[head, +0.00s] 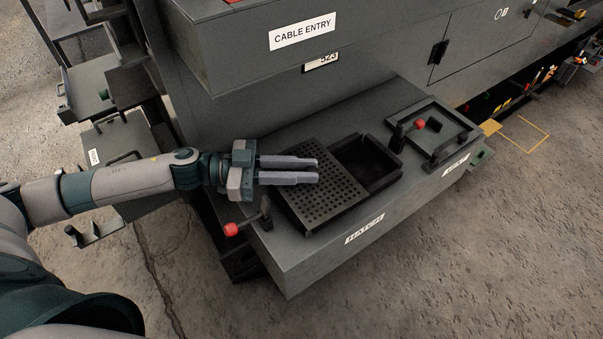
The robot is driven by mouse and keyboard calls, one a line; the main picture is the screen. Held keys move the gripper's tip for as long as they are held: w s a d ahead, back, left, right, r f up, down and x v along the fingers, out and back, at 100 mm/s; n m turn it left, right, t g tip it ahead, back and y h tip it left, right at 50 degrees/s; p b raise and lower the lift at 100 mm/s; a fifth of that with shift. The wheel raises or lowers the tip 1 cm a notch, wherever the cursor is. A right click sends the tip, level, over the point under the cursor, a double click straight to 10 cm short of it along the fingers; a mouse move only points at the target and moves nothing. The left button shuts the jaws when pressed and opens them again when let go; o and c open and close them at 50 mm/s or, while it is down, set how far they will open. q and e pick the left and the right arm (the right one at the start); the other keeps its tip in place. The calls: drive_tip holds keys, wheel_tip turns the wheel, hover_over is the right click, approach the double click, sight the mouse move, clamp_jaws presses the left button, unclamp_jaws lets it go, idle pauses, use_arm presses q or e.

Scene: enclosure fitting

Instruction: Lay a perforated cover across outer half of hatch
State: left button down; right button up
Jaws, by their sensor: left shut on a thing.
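The perforated cover (322,205) is a dark square plate with rows of round holes. It lies over the left part of the hatch (398,174) opening, slightly tilted as seen here. The right part of the opening shows as a dark, uncovered recess with a raised rim. My left gripper (318,170) reaches in from the left above the cover's far part, with its two pale fingers shut on the cover. The fingers hide the exact place of the grip, and I cannot tell whether the cover rests fully on the rim. My right gripper is not in view.
A square frame (458,126) with another red knob (420,124) lies at the right. The cabinet with the CABLE ENTRY label (303,31) rises behind. Open concrete floor (480,250) lies in front.

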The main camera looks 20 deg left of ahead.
use_arm(q)
drive_tip(key=shift+f, duration=0.85)
drive_tip(key=shift+s+f, duration=0.15)
drive_tip(key=shift+f, duration=0.45)
drive_tip(key=c, duration=1.6)
unclamp_jaws()
drive_tip(key=shift+f, duration=0.1)
drive_tip(key=shift+f, duration=0.1)
